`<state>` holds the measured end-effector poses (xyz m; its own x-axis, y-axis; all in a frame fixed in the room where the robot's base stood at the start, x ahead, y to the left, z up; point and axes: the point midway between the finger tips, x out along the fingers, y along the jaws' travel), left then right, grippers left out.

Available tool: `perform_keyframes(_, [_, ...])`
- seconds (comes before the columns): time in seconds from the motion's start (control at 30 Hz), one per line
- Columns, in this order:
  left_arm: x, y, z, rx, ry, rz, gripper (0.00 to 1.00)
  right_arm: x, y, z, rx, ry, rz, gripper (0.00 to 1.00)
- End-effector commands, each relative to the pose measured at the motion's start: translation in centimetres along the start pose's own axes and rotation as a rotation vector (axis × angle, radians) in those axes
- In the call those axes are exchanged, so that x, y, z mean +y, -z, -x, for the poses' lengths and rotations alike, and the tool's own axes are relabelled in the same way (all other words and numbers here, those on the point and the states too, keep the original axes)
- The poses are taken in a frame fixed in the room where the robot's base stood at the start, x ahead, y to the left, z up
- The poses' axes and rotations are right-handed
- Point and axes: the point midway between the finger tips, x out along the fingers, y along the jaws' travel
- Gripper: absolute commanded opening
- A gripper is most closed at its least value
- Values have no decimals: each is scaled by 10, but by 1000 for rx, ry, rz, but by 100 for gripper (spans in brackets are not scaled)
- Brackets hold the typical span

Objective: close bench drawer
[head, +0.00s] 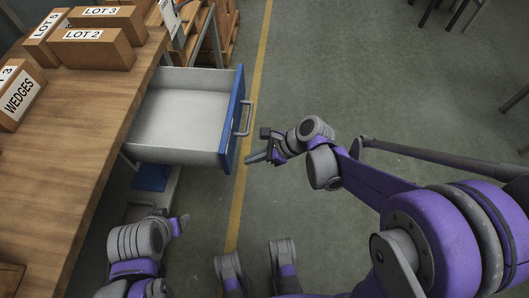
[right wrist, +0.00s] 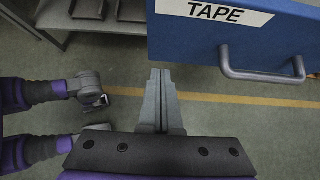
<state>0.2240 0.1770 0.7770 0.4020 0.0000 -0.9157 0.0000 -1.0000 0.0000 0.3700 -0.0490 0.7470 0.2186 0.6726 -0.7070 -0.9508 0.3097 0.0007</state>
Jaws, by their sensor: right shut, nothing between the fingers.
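The bench drawer (head: 180,118) is pulled out from the bench and its grey inside looks empty. Its blue front (head: 233,122) carries a grey bar handle (head: 246,118). In the right wrist view the front (right wrist: 270,35) fills the upper right, with a TAPE label and the handle (right wrist: 262,72). My right gripper (head: 255,158) is shut and empty, just outside the front near its near end. In the right wrist view its fingertips (right wrist: 160,78) are left of the handle, and I see no contact. My left gripper (head: 183,220) is low, nearer me than the drawer; its jaws are unclear.
The wooden bench top (head: 75,130) holds cardboard boxes, including LOT 2 (head: 95,48) and WEDGES (head: 18,98). A yellow floor line (head: 237,205) runs past the drawer front. The floor to the right (head: 400,100) is open, with furniture legs at the far upper right.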

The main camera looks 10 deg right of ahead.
Motion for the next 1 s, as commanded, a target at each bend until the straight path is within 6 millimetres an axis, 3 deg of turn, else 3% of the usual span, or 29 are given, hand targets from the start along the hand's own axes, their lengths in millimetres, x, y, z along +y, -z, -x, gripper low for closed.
perform_keyframes(0.2, [0,0,-1,0,0,0,62,0,-22,-23,-1,-2,3,0])
perform_keyframes(0.77, [0,-1,-2,-1,0,0,62,0,-29,-29,0,0,1,0])
perform_keyframes(1.0, [0,-2,-4,-1,0,0,62,1,-48,-48,-1,-4,5,0])
